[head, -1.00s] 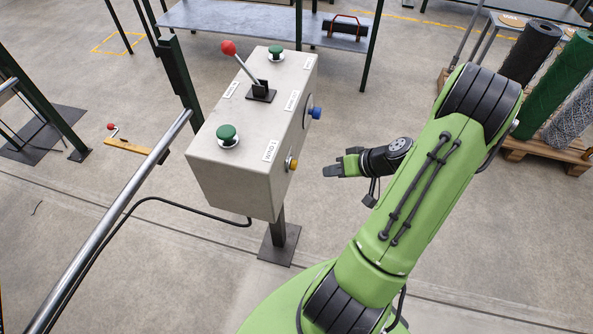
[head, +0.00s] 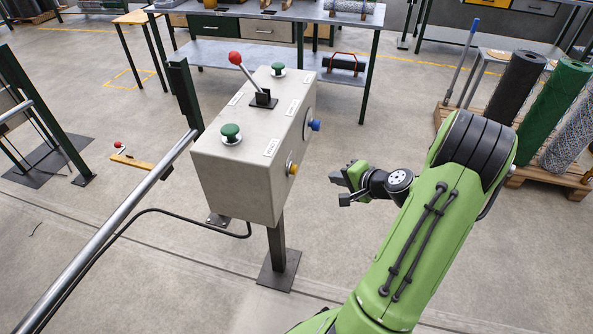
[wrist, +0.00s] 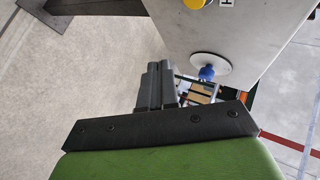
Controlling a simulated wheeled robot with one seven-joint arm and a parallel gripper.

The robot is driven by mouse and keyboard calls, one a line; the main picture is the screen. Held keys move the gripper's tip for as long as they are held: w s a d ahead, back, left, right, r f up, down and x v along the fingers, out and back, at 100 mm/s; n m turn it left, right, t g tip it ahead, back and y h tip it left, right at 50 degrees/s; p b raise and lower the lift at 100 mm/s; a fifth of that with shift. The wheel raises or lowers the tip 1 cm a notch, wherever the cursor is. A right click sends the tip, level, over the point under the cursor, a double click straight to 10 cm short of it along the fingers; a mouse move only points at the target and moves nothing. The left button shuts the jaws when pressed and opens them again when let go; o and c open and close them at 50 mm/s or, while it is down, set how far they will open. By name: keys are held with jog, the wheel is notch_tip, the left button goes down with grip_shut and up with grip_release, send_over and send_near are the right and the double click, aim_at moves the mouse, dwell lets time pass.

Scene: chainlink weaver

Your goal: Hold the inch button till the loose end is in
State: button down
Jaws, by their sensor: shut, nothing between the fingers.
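A grey control box (head: 235,178) stands on a post. Its top has two green mushroom buttons, one near (head: 231,134) and one far (head: 278,69), and a red-knobbed lever (head: 235,58). Its right side has a blue button (head: 315,125) and a yellow button (head: 292,168). Labels are too small to read, so I cannot tell which is the inch button. My gripper (head: 338,179) is shut and empty, right of the box and apart from it. In the wrist view, the shut fingers (wrist: 157,86) show beside the blue button (wrist: 207,73). I cannot make out the loose end.
A steel rail (head: 105,232) and a black cable (head: 180,212) run left of the box. A workbench (head: 270,32) stands behind. Mesh rolls (head: 550,105) stand on a pallet at the right.

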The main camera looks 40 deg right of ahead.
jog(key=w+a, duration=0.4)
jog(key=w, duration=0.1)
jog(key=shift+w+a, duration=0.2)
jog(key=shift+w, duration=0.15)
dwell(1.7)
jog(key=shift+w+a, duration=0.25)
jog(key=shift+w, duration=0.1)
jog(key=shift+w+a, duration=0.35)
jog(key=shift+w, duration=0.05)
dwell(2.3)
dwell(1.2)
jog(key=shift+s+d, duration=0.55)
jog(key=shift+s, duration=0.15)
jog(key=shift+s+d+b, duration=0.2)
jog(key=shift+s+d, duration=0.6)
jog(key=shift+s, duration=0.2)
jog(key=shift+s+d+b, duration=0.15)
jog(key=shift+s+d, duration=0.6)
jog(key=shift+s, duration=0.25)
